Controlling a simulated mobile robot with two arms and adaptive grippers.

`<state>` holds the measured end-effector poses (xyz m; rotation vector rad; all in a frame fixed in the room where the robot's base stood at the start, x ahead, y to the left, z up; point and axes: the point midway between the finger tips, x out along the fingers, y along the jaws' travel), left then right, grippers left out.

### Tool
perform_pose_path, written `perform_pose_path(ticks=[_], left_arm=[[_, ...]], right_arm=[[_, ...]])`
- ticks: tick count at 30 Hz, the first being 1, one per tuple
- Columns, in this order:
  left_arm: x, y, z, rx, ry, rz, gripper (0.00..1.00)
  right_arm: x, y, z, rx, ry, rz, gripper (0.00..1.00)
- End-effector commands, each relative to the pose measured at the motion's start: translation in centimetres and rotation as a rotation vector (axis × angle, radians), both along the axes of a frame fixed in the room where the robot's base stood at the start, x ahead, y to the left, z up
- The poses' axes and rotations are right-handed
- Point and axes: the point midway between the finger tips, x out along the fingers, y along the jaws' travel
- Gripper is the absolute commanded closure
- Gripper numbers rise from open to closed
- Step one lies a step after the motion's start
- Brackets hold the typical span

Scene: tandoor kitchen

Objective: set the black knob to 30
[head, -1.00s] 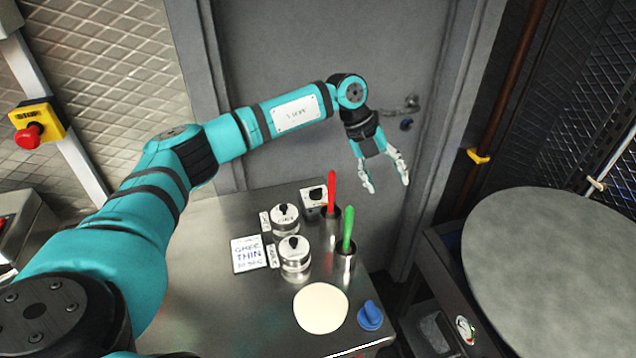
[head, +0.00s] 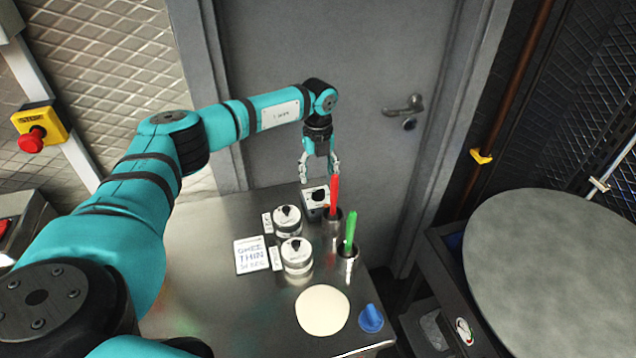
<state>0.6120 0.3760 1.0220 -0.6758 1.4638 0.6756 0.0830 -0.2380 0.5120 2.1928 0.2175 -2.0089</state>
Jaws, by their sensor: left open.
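The black knob (head: 318,195) sits on a small box with a pale dial face (head: 311,209) at the back edge of the steel counter. The dial's markings are too small to read. My left gripper (head: 319,177) points down just behind and above the knob, with its fingers apart and nothing between them. I cannot tell whether a finger touches the box. The red-handled tool partly covers the knob box's right side. My right gripper is not in view.
Red-handled (head: 334,196) and green-handled (head: 349,231) tools stand in metal cups close by. Two lidded tins (head: 296,258), a note card (head: 251,255), a pale dough disc (head: 322,311) and a blue object (head: 370,318) share the counter (head: 205,265). A grey door (head: 340,60) stands behind.

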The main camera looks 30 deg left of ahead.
Motion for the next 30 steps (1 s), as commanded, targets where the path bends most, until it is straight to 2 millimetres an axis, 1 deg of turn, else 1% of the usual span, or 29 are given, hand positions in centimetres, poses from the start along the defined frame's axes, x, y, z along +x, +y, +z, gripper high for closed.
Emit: perform_pose_path(ticks=[1,3,6,9,13,21,23,30], left_arm=[[-0.1,0.0,-0.9,0.000,0.005,0.001,0.42],[-0.1,0.0,-2.3,0.001,0.004,0.000,0.42],[-0.1,0.0,-3.8,0.000,0.003,0.001,0.42],[0.0,0.0,-4.9,0.000,0.001,-0.001,0.42],[0.0,0.0,-5.6,0.000,0.000,0.000,0.42],[0.0,0.0,-5.8,0.000,0.000,-0.001,0.42],[0.0,0.0,-5.8,0.000,0.000,-0.001,0.49],[0.0,0.0,-5.7,0.000,0.000,-0.001,0.80]], right_arm=[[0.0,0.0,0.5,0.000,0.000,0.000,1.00],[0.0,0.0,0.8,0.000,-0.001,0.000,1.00],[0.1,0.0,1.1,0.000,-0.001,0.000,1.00],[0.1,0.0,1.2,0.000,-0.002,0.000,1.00],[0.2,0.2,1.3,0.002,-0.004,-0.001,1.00],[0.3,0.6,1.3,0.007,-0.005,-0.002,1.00],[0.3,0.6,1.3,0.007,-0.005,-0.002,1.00],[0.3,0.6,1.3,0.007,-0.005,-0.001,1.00]])
